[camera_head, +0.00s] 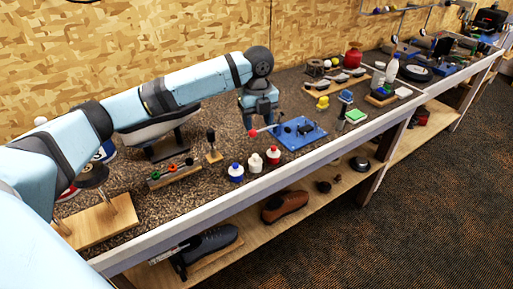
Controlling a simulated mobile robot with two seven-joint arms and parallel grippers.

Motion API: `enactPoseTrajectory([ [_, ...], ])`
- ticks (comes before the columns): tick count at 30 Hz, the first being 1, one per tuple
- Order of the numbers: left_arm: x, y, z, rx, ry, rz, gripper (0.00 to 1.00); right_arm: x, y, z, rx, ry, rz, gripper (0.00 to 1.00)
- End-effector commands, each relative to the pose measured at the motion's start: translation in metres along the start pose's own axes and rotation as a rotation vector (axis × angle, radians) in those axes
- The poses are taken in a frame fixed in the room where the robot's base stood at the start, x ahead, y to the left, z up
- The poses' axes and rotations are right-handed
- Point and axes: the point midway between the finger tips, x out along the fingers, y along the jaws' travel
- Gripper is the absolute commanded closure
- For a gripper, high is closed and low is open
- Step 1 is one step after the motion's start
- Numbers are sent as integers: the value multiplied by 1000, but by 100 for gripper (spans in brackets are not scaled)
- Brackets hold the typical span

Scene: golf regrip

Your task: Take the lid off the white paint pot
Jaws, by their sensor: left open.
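The white paint pot (255,163) stands upright on the speckled bench top near its front edge, in the middle of a row of 3 small pots. Its top is white and appears to be on; detail is too small to tell more. A blue-and-white pot (236,173) stands to its left and a red-and-white pot (273,156) to its right. My left gripper (262,127) points down behind the pots, open, apart from the white pot. A red-tipped thin item (253,132) shows at its fingertips; I cannot tell whether they touch. My right gripper is out of view.
A blue tray (299,137) lies right of the pots. A wooden rack (172,173) with coloured items and a small black-topped stand (213,147) are on the left. Shoes (286,205) sit on the lower shelf. The bench's front edge (215,202) is close to the pots.

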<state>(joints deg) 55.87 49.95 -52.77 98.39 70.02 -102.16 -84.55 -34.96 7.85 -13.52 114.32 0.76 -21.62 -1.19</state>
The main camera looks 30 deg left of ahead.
Motion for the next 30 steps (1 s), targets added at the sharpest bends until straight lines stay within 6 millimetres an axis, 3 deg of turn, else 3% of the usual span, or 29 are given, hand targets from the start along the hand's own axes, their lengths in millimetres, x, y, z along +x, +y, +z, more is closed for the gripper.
enactPoseTrajectory([
  [5, 6, 0, 0, 0, 2, 1, 48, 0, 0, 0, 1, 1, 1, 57],
  [15, 68, 1, -1, -2, 1, 3, 48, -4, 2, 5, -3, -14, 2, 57],
  [25, 96, 4, -1, -1, 1, 2, 48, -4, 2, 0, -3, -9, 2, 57],
  [30, 123, 9, -3, -1, 2, 2, 48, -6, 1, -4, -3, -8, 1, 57],
])
